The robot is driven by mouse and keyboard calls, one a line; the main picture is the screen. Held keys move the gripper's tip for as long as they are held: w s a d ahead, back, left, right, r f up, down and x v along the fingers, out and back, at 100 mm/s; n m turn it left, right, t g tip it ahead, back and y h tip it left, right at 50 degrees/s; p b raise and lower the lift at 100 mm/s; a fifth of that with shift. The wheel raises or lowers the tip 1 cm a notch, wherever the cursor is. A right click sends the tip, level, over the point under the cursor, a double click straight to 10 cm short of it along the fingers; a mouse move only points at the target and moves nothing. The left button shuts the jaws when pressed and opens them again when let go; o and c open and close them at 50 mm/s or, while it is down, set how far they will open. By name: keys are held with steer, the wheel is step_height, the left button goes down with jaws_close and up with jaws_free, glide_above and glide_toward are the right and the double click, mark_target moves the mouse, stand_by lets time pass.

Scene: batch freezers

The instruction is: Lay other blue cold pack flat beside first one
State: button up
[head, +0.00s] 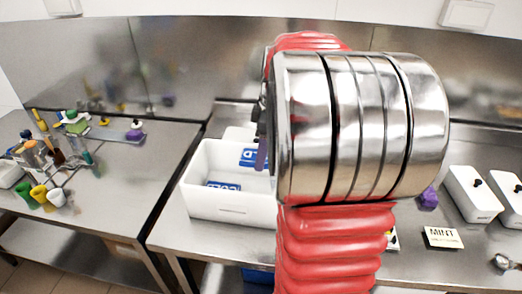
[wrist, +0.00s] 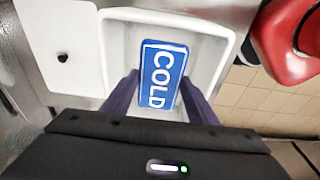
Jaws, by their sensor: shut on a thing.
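A white open bin (head: 232,208) stands on the steel counter; its rim also shows in the wrist view (wrist: 222,27). One blue cold pack (head: 223,186) marked COLD lies low inside, at the near left. My gripper (wrist: 160,82) is shut on the other blue cold pack (wrist: 164,62), its dark purple fingers at the two long edges. This held pack (head: 250,157) shows at the back right of the bin in the head view, partly hidden by my arm. I cannot tell whether it touches the bin floor. The first pack is not visible in the wrist view.
White lidded tubs (head: 472,194) and a MINT card (head: 442,238) are on the counter at right. A purple object (head: 428,198) sits beside them. A separate left table (head: 105,175) holds cups and tools. My arm hides the middle of the counter.

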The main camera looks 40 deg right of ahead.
steer(key=shift+f, duration=7.7)
steer(key=o, duration=1.8)
steer(key=shift+r, duration=8.55)
steer(key=shift+m, duration=0.3)
